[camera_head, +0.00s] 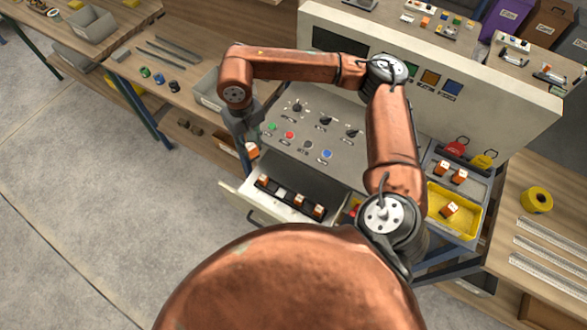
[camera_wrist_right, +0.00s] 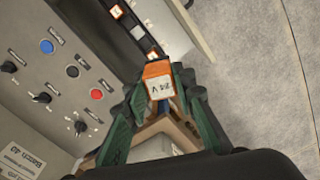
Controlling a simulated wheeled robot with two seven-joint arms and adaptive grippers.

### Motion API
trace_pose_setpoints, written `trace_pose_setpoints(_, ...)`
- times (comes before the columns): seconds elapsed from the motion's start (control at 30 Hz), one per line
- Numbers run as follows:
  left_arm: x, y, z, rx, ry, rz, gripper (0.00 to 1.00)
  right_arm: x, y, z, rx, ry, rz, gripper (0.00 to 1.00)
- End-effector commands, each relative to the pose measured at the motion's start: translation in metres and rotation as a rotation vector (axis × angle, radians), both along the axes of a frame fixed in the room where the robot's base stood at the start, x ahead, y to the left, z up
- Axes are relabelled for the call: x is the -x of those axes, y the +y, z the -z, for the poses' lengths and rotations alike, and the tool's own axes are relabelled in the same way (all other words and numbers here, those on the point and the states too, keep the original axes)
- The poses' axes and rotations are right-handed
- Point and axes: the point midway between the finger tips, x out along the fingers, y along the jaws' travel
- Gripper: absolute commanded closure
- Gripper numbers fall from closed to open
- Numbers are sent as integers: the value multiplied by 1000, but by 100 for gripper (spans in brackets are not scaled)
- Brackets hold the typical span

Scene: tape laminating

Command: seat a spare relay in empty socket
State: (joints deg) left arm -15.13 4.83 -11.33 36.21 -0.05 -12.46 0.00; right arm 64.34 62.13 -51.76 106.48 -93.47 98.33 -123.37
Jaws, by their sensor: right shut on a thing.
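My right gripper (camera_head: 247,140) is shut on an orange relay (camera_head: 252,151) with a white face. In the right wrist view the green fingers (camera_wrist_right: 155,105) are on either side of this relay (camera_wrist_right: 158,79), whose label reads 24 V. It is held above and left of the open drawer (camera_head: 243,203) in the head view. A dark socket strip (camera_head: 289,195) in the drawer bears several orange relays with a pale gap (camera_head: 280,190) between them. The gap also shows in the wrist view (camera_wrist_right: 138,32). My left gripper is not in view.
A control panel (camera_head: 285,115) with knobs and coloured buttons stands behind the drawer. At right a yellow bin (camera_head: 468,221) holds a relay, with two more relays (camera_head: 452,172) behind it. A yellow tape roll (camera_head: 537,200) lies on the right table. Open floor lies left of the drawer.

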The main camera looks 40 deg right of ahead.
Motion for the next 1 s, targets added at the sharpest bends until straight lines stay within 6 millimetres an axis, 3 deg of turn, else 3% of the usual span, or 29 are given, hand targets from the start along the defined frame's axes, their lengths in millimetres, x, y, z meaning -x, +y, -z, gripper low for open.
trace_pose_setpoints(0.17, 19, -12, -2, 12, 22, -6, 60, -8, -2, 52, -2, 14, 195, 100)
trace_pose_setpoints(0.4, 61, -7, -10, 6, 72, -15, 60, -5, -28, 169, 2, 15, 693, 100)
trace_pose_setpoints(0.6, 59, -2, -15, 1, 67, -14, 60, 15, -52, 242, 2, 7, 1007, 100)
trace_pose_setpoints(0.7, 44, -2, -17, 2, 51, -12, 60, 23, -59, 263, 1, 4, 1098, 100)
trace_pose_setpoints(0.83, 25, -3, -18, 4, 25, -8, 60, 29, -65, 277, 0, 0, 1155, 100)
trace_pose_setpoints(1.0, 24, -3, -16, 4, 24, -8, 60, 29, -65, 283, -1, 0, 1165, 100)
